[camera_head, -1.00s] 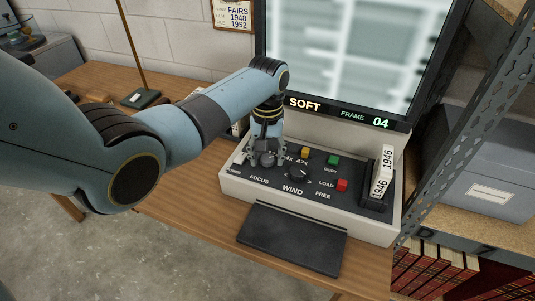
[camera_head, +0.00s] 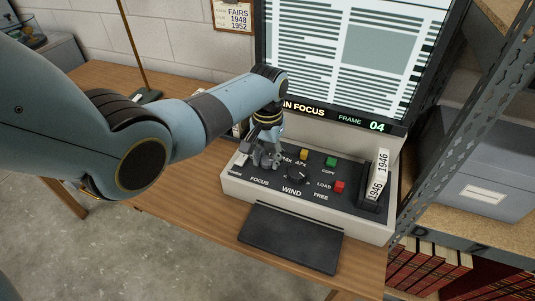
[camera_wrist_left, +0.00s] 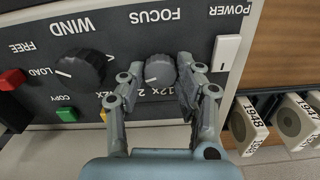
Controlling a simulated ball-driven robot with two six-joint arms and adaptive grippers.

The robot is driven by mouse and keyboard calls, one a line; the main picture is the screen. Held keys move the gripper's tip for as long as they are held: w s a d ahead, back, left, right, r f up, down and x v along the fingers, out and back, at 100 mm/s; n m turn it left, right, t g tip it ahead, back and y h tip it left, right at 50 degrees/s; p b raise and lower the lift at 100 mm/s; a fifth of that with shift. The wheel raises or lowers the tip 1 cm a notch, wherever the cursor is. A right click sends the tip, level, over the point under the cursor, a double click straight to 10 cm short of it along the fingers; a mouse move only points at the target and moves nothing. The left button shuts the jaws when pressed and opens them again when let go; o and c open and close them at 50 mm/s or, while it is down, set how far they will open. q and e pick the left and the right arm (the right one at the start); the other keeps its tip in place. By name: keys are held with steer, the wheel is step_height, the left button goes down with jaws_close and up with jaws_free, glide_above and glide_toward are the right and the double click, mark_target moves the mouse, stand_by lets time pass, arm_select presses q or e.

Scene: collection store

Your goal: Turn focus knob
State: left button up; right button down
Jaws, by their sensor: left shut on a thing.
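The focus knob (camera_wrist_left: 160,71) is a small grey dial under the FOCUS label in the left wrist view. My left gripper (camera_wrist_left: 157,88) has its two fingers on either side of the knob and is shut on it. In the head view the left gripper (camera_head: 266,158) reaches down onto the control panel (camera_head: 235,187) and hides the knob. The screen (camera_head: 350,55) above the panel shows sharp lines of text and reads IN FOCUS and FRAME 04. My right gripper is not in view.
The larger black WIND knob (camera_head: 297,174) sits beside the focus knob. Yellow, green and red buttons (camera_head: 338,187) lie on the panel. A dark flat pad (camera_head: 290,238) lies in front. A metal shelf post (camera_head: 450,120) rises at right.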

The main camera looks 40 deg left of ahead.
mark_target(267, 160)
arm_select(q)
steer(key=o, duration=1.2)
steer(key=shift+c, duration=0.2)
steer(key=shift+r, duration=0.1)
step_height(267, 160, up, 12)
